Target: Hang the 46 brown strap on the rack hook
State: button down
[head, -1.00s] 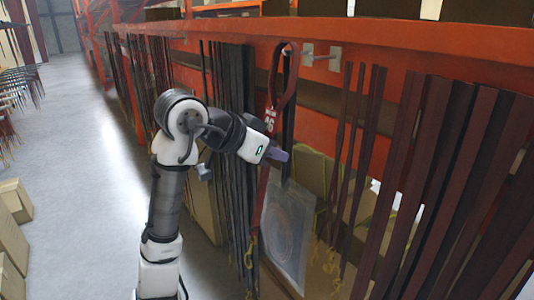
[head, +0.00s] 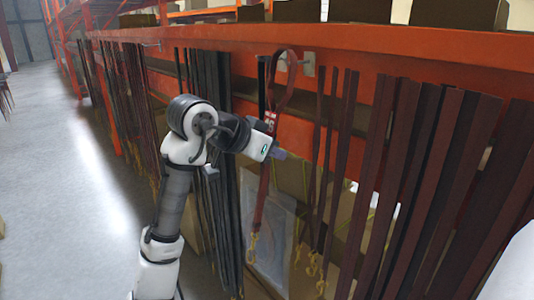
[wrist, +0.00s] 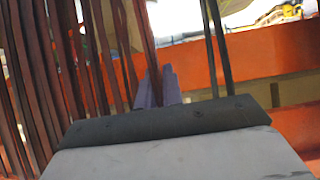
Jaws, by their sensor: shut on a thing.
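The brown strap (head: 262,192) hangs upright with its loop at the top, a white 46 label below the loop and a brass clip at its lower end. My gripper (head: 277,153) is shut on it below the label. In the wrist view the strap (wrist: 146,42) runs up between the fingers (wrist: 158,88). The rack hook (head: 308,63) sticks out from the orange beam. The loop overlaps the hook in the head view; I cannot tell whether the hook passes through it.
Dark straps (head: 208,110) hang close on the left, and several brown straps (head: 400,180) hang on the right. The orange beam (head: 380,45) runs behind. Boxes stand below the straps. The aisle floor (head: 70,200) on the left is clear.

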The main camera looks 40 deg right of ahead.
jog(key=shift+x, duration=1.85)
jog(key=shift+r, duration=0.15)
jog(key=c, duration=1.5)
grip_release()
jog(key=shift+o, duration=0.2)
jog(key=b+v, duration=0.4)
jog(key=v, duration=0.9)
jog(key=shift+a+r, duration=0.15)
jog(key=shift+a, duration=0.2)
